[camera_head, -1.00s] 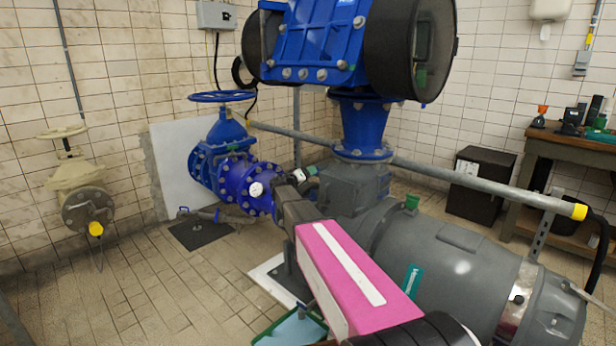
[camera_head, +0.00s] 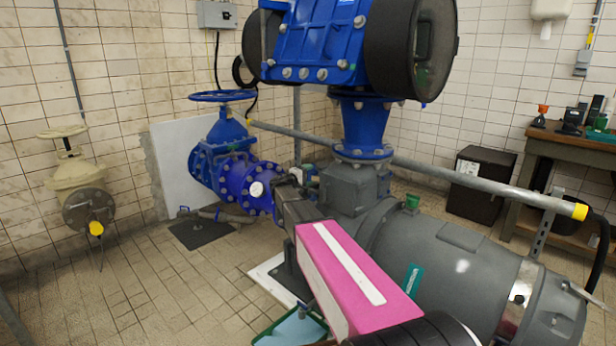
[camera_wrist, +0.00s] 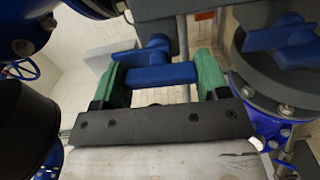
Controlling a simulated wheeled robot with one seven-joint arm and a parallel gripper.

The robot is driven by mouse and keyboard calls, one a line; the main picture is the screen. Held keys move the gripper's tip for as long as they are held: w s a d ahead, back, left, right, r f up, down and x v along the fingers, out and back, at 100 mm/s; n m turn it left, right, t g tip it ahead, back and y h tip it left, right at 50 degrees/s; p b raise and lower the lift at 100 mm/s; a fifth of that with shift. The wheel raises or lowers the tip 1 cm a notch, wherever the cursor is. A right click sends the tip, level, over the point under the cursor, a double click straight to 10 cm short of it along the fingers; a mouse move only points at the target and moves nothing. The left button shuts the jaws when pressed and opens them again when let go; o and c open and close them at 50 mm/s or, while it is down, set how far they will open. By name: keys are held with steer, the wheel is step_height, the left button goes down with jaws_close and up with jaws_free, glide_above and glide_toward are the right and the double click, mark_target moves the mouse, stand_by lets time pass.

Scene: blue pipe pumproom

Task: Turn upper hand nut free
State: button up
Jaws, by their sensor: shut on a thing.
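A blue hand nut (camera_wrist: 160,75) with winged arms shows in the middle of the wrist view. My gripper (camera_wrist: 157,78) is shut on it, with one green finger at each end of its near bar. A second blue hand nut (camera_wrist: 285,38) sits on a grey round cover at the right of the wrist view, apart from my gripper. In the head view my arm reaches in beside the grey pump (camera_head: 350,190); the fingers and the held nut are hidden or too small to make out there.
A blue valve with a handwheel (camera_head: 222,96) and blue flanged pipe stand left of my wrist. A large blue motor housing (camera_head: 325,45) hangs above. Open tiled floor (camera_head: 130,290) lies at the left.

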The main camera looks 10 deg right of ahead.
steer(key=shift+n, duration=0.3)
steer(key=o, duration=0.9)
steer(key=shift+o, duration=0.2)
steer(key=v, duration=1)
steer(key=shift+s+a, duration=0.25)
steer(key=shift+a, duration=0.1)
